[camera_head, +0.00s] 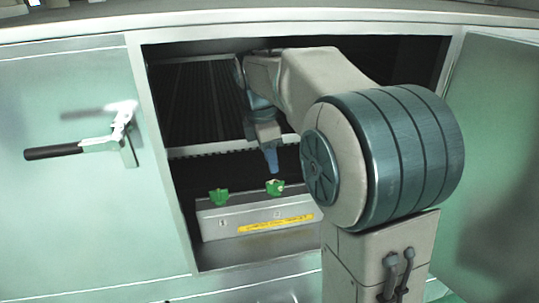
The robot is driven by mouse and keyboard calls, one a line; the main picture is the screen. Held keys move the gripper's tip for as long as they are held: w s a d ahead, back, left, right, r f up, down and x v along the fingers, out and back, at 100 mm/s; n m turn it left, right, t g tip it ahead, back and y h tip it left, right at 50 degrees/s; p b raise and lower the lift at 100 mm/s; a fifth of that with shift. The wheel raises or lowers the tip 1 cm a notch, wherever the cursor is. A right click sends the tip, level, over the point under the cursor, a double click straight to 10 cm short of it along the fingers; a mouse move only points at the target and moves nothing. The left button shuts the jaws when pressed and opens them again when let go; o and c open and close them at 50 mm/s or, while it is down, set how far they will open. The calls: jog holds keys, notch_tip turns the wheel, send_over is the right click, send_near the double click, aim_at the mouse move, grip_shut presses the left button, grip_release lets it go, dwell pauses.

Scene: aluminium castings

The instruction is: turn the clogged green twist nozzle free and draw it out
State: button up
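Two green nozzles sit on top of a grey block (240,228) inside the open cabinet. The left nozzle (219,197) looks plain green. The right nozzle (275,187) has a pale patch on its right side. I cannot tell for certain which one is clogged. My gripper (271,170) points down just above the right nozzle. A small gap seems to lie between its tip and the nozzle, but contact is hard to judge. The fingers overlap in this view, so their opening does not show.
The block bears a yellow label strip (276,226) and small white marks. The cabinet's frame (160,150) surrounds the opening closely. A dark ribbed rack (195,100) fills the back. A door handle (60,151) sticks out at left. My arm covers the opening's right side.

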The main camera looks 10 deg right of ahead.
aim_at(275, 182)
jog(key=f, duration=0.4)
jog(key=d+f, duration=0.1)
jog(key=f, duration=0.1)
jog(key=shift+f+b, duration=0.35)
grip_shut()
jog(key=n+t+p, duration=0.1)
jog(key=n, duration=0.5)
jog(key=shift+s, duration=0.1)
jog(key=n, duration=0.2)
jog(key=n+p, duration=0.1)
jog(key=n, duration=0.1)
jog(key=shift+d+r+n+y, duration=0.15)
jog(key=shift+n+y, duration=0.25)
jog(key=shift+n+t+p, duration=0.3)
jog(key=shift+n+p, duration=0.1)
jog(key=shift+n, duration=0.6)
